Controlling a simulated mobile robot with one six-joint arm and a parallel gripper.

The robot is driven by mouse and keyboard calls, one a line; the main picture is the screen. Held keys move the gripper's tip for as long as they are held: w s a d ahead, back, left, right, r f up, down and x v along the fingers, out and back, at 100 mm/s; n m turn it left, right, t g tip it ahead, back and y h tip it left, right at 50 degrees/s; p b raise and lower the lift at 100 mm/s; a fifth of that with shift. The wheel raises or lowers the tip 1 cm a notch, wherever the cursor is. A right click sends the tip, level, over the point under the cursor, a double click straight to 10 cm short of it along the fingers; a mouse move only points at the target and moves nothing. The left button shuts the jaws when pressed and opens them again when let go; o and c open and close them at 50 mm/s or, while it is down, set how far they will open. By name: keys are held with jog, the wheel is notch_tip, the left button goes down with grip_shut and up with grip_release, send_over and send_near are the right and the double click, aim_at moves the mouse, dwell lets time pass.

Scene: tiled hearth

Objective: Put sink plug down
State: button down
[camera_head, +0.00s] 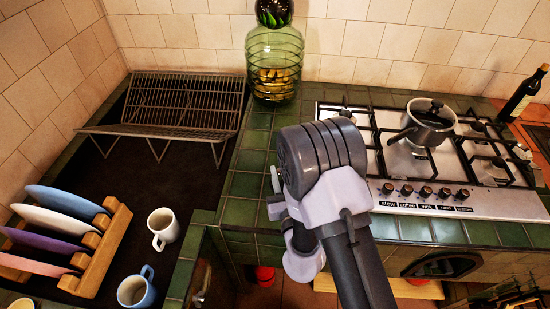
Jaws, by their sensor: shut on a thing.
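My arm rises from the lower right in front of the counter, with a big dark grey ribbed joint and pale grey links. My gripper's jaws do not show clearly; they seem hidden behind these links. Small pale parts show at the left edge of the arm, but I cannot tell what they are. I cannot make out a sink plug anywhere in this view. The arm covers part of the green tiled counter (245,187) between the dark recessed area and the stove.
A wire dish rack (185,103) stands in the dark recess at left. A plate rack (105,245) with several plates, a white mug (163,229) and a blue mug (135,289) are nearer. A glass jar (274,62), gas stove (455,203), pot (430,123) and bottle (523,95) stand behind and right.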

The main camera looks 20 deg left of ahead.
jog(key=w+a+f+b, duration=0.1)
jog(key=w, duration=0.3)
jog(key=w+a+f+b, duration=0.1)
jog(key=w+f+b, duration=0.1)
jog(key=w, duration=0.2)
jog(key=w+a+f+b, duration=0.1)
jog(key=w+f, duration=0.1)
jog(key=w, duration=0.1)
jog(key=shift+w, duration=0.4)
jog(key=shift+r, duration=0.15)
jog(key=shift+f, duration=0.2)
jog(key=c, duration=1.3)
grip_release()
jog(key=shift+o, duration=0.2)
jog(key=shift+r, duration=0.1)
